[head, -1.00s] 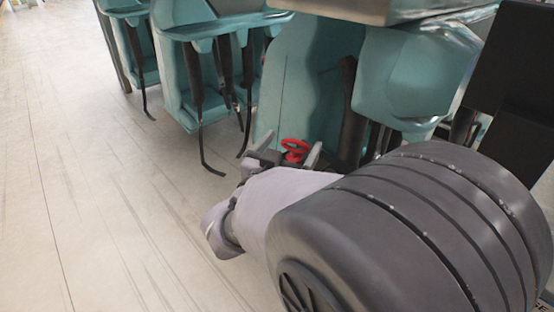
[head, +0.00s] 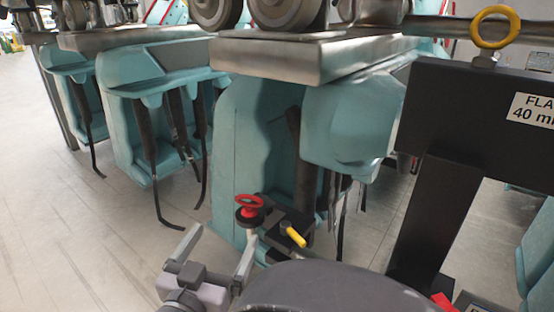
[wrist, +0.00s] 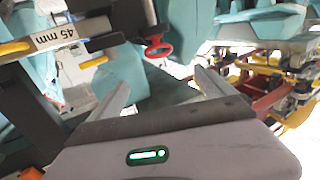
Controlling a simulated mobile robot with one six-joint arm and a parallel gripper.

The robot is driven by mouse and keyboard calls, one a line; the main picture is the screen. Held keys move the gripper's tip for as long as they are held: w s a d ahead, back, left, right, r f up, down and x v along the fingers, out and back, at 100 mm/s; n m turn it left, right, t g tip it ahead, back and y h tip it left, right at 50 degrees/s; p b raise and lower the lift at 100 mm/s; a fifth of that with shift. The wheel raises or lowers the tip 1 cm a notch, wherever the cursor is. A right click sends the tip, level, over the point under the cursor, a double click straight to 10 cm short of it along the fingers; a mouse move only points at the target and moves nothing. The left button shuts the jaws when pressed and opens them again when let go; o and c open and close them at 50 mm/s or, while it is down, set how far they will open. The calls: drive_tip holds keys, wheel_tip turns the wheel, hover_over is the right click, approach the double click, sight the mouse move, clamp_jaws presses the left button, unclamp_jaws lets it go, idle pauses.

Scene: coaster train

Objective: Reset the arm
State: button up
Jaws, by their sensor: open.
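My gripper (head: 225,236) is low in the middle of the head view, with its two fingers spread and nothing between them. In the wrist view the fingers (wrist: 162,82) also stand apart and empty. A red handwheel (head: 250,205) is just beyond the right finger in the head view, on a dark fitting with a yellow-ended part (head: 293,237). The red handwheel also shows past the fingers in the wrist view (wrist: 158,49). I cannot tell the exact gap between it and the fingers. My arm hides part of the floor.
Teal coaster seats (head: 155,125) with dark hanging bars hang under a metal beam (head: 300,60) ahead. A black frame (head: 450,150) with a yellow ring (head: 495,27) and a label stands close on the right. The pale floor (head: 40,200) at left is clear.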

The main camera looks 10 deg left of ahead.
drive_tip(key=w+d+r+m+g+y, duration=0.2)
drive_tip(key=w+d+r+g+y, duration=0.3)
drive_tip(key=d, duration=0.3)
drive_tip(key=s+d+f+g, duration=0.3)
drive_tip(key=s+d+f, duration=0.1)
drive_tip(key=s+d, duration=0.4)
drive_tip(key=s+d+f+g, duration=0.3)
drive_tip(key=s+d, duration=0.5)
drive_tip(key=s, duration=0.3)
drive_tip(key=shift+s+d+f+m+g, duration=0.15)
drive_tip(key=shift+d+f+m+g, duration=0.25)
drive_tip(key=shift+g, duration=0.1)
